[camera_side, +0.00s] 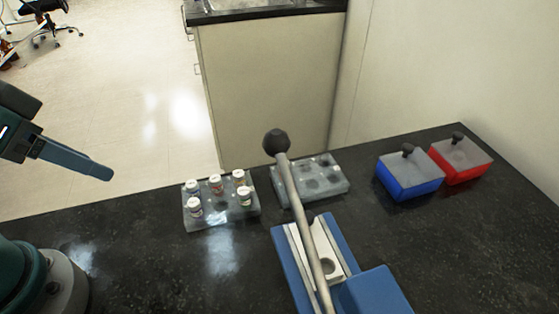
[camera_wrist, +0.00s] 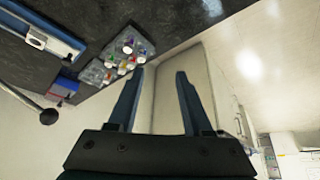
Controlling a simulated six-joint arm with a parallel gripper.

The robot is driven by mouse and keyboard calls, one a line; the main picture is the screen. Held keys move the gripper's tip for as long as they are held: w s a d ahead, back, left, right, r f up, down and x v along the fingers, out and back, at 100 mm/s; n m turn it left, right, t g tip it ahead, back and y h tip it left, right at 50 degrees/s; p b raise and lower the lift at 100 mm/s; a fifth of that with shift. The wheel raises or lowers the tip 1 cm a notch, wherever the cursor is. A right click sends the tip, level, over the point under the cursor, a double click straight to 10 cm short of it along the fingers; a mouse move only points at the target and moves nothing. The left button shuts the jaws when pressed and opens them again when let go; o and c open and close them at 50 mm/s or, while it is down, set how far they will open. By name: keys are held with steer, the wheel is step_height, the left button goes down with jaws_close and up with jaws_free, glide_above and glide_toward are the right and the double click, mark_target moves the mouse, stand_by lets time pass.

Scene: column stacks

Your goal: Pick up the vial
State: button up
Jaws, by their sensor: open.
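Several white-capped vials, among them a front-left vial (camera_side: 195,207) and a back-right vial (camera_side: 239,177), stand in a clear rack (camera_side: 222,218) on the black bench. In the wrist view the vials (camera_wrist: 128,47) show in their rack above my gripper's fingertips, with coloured marks on some. My gripper (camera_side: 108,173) is at the left of the side view, raised and well apart from the rack. In the wrist view my gripper (camera_wrist: 160,74) has its two fingers spread with nothing between them. Which vial is meant cannot be told.
A blue box (camera_side: 405,180) and a red box (camera_side: 462,160) sit at the right. Bench left of the vials is clear.

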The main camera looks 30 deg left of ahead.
steer(key=shift+o, duration=1)
steer(key=g, duration=0.4)
glide_above(215, 178)
steer(key=f, duration=0.7)
steer(key=shift+s, duration=0.3)
steer(key=shift+s+f, duration=0.1)
steer(key=shift+f, duration=0.6)
steer(key=shift+w+f, duration=0.15)
steer(key=shift+f, duration=0.85)
steer(key=shift+w+f, duration=0.15)
steer(key=shift+f, duration=0.8)
jaws_close()
